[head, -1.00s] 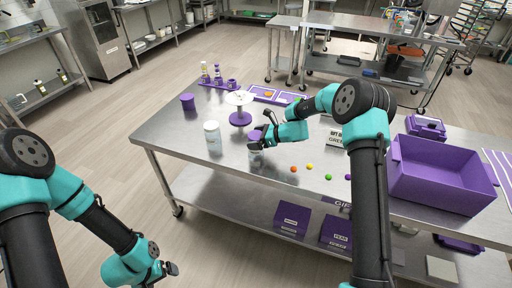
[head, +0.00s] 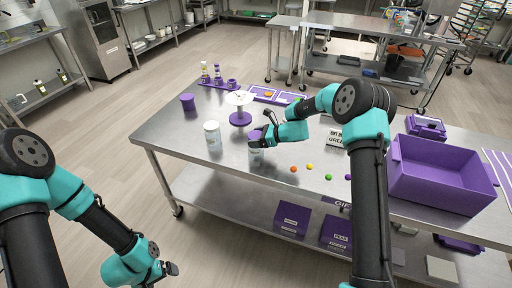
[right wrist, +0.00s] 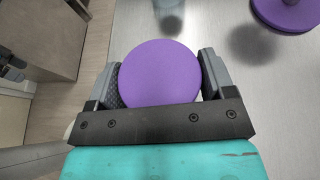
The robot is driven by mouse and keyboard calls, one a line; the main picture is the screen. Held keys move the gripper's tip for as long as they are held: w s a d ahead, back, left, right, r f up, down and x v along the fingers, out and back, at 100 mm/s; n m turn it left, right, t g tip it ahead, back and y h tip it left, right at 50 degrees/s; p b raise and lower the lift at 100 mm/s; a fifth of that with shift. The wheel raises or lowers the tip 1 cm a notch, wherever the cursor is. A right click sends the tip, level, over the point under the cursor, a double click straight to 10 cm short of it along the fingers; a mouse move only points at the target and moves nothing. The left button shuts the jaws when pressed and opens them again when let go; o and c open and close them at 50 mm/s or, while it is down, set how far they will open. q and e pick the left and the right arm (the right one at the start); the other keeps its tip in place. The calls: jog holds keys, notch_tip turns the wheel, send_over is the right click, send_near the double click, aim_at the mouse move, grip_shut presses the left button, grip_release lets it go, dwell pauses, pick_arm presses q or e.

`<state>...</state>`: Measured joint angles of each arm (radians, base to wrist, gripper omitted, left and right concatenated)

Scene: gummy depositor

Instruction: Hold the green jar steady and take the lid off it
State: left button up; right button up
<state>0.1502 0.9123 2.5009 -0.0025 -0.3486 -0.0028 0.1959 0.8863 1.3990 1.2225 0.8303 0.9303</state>
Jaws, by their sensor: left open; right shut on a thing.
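My right gripper (head: 257,137) is over the table and shut on a round purple lid (right wrist: 160,73), which fills the space between its two fingers in the right wrist view. Below it in the head view is a pale jar (head: 256,154), partly covered by the gripper. Its colour does not read clearly as green, and I cannot tell whether the lid still touches its rim. My left gripper (head: 168,269) is open and empty at the lower left, off the table's front edge and away from the jar.
A white jar (head: 212,137) stands just left. A purple stand with a white disc (head: 240,98) and a purple cup (head: 188,102) are behind. Several coloured gummies (head: 309,166) lie to the right, before a large purple bin (head: 440,178).

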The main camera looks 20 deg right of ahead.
jog(key=shift+c, duration=0.4)
jog(key=shift+r, duration=0.55)
jog(key=r, duration=0.2)
jog(key=shift+s+r, duration=0.2)
jog(key=shift+r, duration=0.1)
jog(key=s+a+r, duration=0.1)
jog(key=s+a, duration=0.3)
jog(key=s, duration=1.1)
jog(key=shift+a+r, duration=0.15)
jog(key=shift+a, duration=0.05)
jog(key=o, duration=0.7)
jog(key=shift+c, duration=0.2)
jog(key=c, duration=0.8)
